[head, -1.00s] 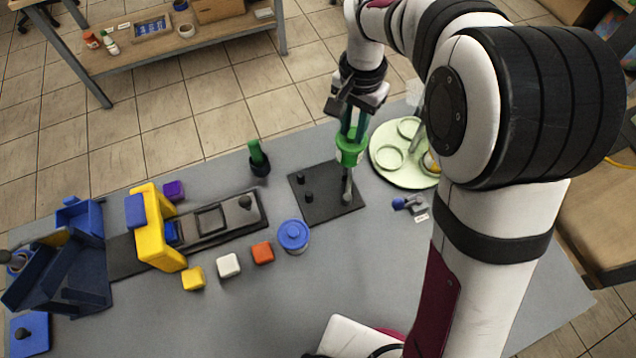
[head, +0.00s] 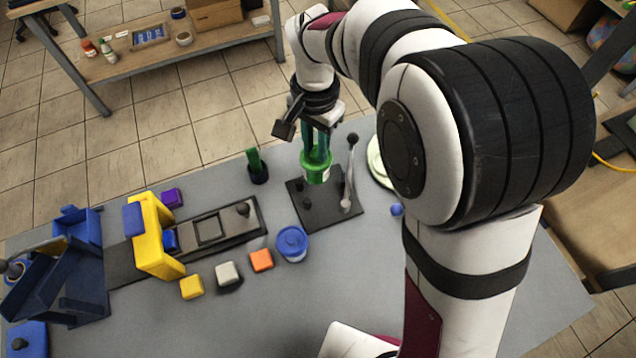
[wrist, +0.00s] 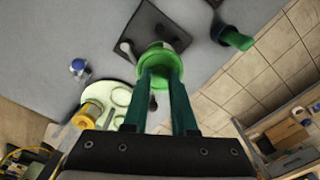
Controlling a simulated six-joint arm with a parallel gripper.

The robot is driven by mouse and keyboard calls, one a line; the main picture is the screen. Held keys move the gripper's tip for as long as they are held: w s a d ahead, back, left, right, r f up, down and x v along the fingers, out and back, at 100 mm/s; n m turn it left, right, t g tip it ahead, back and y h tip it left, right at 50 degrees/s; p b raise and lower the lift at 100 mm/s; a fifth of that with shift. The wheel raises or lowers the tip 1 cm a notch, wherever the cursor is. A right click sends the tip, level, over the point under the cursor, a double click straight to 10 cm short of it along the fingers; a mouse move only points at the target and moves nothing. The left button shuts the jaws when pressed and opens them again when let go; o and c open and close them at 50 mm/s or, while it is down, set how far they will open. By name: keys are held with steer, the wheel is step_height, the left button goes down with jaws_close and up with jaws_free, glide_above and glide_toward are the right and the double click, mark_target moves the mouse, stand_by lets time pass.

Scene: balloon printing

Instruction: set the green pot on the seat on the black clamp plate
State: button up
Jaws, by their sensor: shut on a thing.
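The green pot (head: 317,168) is held upright in my gripper (head: 317,148), whose two fingers are shut on it. In the head view it hangs over the back part of the black clamp plate (head: 327,215), and it looks raised above it. The plate carries small black knobs (head: 307,203) and an upright lever (head: 349,175) with a dark ball end. The pot hides part of the plate, and I cannot make out the seat clearly. In the wrist view the pot (wrist: 165,58) is between my fingertips, overlapping the near edge of the plate (wrist: 158,25).
A blue-lidded tub (head: 292,243) stands left of the plate's front, and a dark cup with a green item (head: 257,168) stands behind left. A pale green round tray (head: 378,160) is at right, partly behind my arm. Orange, white and yellow blocks lie at front left.

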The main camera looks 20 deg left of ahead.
steer(key=shift+f, duration=3.35)
steer(key=shift+f, duration=0.95)
steer(key=o, duration=0.8)
steer(key=shift+o, duration=0.2)
